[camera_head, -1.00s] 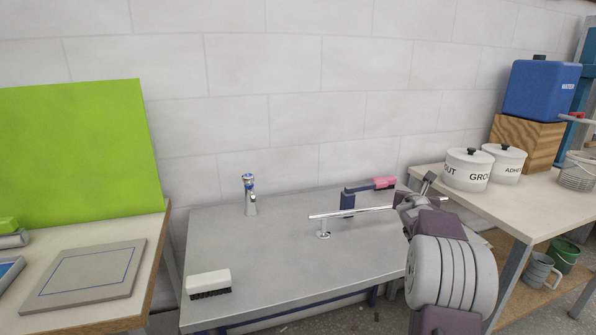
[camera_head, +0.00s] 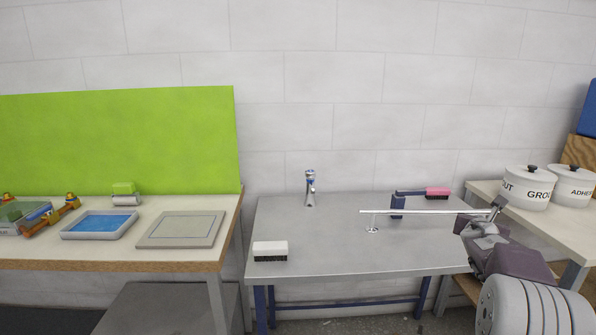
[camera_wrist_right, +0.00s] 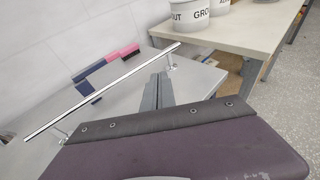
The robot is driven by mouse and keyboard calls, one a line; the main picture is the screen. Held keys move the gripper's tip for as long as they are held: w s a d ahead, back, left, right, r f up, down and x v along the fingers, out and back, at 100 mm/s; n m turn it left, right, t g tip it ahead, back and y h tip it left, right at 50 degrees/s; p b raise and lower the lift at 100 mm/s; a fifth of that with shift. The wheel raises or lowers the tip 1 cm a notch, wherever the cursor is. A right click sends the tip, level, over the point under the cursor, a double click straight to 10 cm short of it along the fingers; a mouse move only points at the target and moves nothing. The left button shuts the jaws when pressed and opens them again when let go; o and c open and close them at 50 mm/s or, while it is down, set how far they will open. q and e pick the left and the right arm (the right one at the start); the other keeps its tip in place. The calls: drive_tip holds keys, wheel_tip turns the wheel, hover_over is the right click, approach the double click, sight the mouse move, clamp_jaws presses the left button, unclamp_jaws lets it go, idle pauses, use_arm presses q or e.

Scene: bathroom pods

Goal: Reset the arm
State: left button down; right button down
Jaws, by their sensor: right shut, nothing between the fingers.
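My right arm comes in at the lower right of the head view. Its gripper (camera_head: 499,205) is by the right end of the grey table (camera_head: 330,235), near the end of a silver rail (camera_head: 425,212). In the right wrist view the fingers (camera_wrist_right: 158,88) are together with nothing between them, and the rail (camera_wrist_right: 100,92) runs past behind them. I cannot tell whether they touch it. My left gripper is not in view.
On the grey table are a tap (camera_head: 310,190), a white brush (camera_head: 270,251) and a pink-ended tool (camera_head: 437,193). White pots (camera_head: 528,188) stand on the right table. The left table holds a blue tray (camera_head: 98,225) and a grey slab (camera_head: 182,229). The grey table's middle is clear.

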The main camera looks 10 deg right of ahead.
drive_tip(key=w+a+y, duration=0.2)
drive_tip(key=a+y, duration=0.1)
drive_tip(key=a, duration=0.9)
drive_tip(key=s+a+f+m+g+y, duration=0.1)
drive_tip(key=s+a+f+m, duration=0.15)
drive_tip(key=a+f, duration=0.3)
drive_tip(key=s+a+f+m+y, duration=0.1)
drive_tip(key=s+a+f+m, duration=0.1)
drive_tip(key=a+f+m, duration=0.3)
drive_tip(key=s+a+f+m+g+y, duration=0.25)
drive_tip(key=s+a+f+m, duration=0.35)
drive_tip(key=s, duration=0.3)
drive_tip(key=s+a+f+m+g+y, duration=0.1)
drive_tip(key=s+a+f+m+g, duration=0.35)
drive_tip(key=s+m, duration=0.35)
drive_tip(key=s+a+f+m+g+y, duration=0.2)
drive_tip(key=s+a+f+m, duration=0.2)
drive_tip(key=s+f+m, duration=0.4)
wheel_tip(320, 180, up, 26)
drive_tip(key=n+p, duration=0.1)
drive_tip(key=p, duration=2.3)
drive_tip(key=shift+s+r, duration=0.15)
drive_tip(key=shift+n+h, duration=0.25)
